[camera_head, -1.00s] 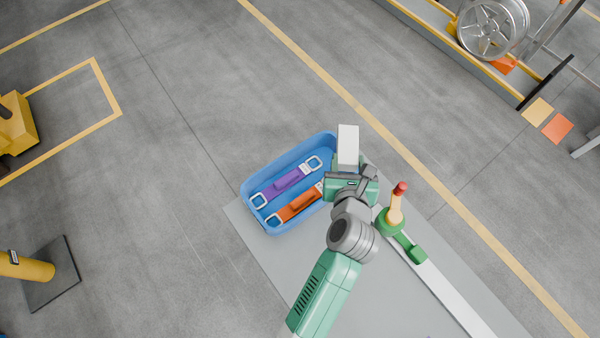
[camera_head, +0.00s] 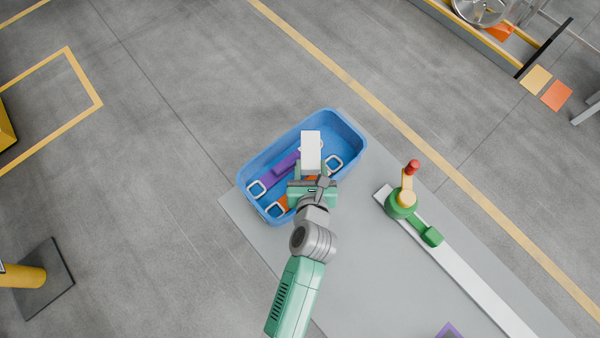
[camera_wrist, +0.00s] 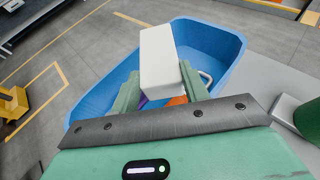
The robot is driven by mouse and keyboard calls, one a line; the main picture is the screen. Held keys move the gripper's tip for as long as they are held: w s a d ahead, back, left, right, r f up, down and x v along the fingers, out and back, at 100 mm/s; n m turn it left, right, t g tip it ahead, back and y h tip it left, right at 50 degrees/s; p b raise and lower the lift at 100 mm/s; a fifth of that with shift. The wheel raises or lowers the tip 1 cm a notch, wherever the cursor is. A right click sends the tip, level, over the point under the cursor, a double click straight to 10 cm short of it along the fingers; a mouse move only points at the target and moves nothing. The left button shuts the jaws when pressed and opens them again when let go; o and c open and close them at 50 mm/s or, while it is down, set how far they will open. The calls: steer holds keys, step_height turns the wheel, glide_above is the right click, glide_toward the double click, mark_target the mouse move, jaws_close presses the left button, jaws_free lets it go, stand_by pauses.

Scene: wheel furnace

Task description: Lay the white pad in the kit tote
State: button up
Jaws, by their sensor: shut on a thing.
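The white pad (camera_head: 311,150) is a pale block gripped by my gripper (camera_head: 311,172). In the wrist view the pad (camera_wrist: 160,62) stands up between the two green fingers, and my gripper (camera_wrist: 162,92) is shut on it. The blue kit tote (camera_head: 350,128) lies under and around the pad in the head view. I cannot tell how high the pad is above the tote floor. In the wrist view the tote (camera_wrist: 222,50) spreads behind the pad.
In the tote lie a purple strap (camera_head: 284,164) and an orange strap (camera_head: 283,203), the latter partly hidden by my gripper. A green clamp-like device with a red tip (camera_head: 402,203) stands on a pale rail (camera_head: 470,278) at right. The tote's upper right end looks empty.

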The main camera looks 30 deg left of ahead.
mark_target(311, 174)
step_height(311, 174, down, 3)
steer(key=b, duration=0.2)
steer(key=shift+b, duration=0.35)
steer(key=shift+r, duration=0.1)
steer(key=o, duration=1)
steer(key=shift+o, duration=0.2)
steer(key=p+v, duration=0.2)
steer(key=v, duration=0.5)
steer(key=shift+s+d+r, duration=0.15)
steer(key=shift+s+r, duration=0.05)
steer(key=shift+s, duration=0.15)
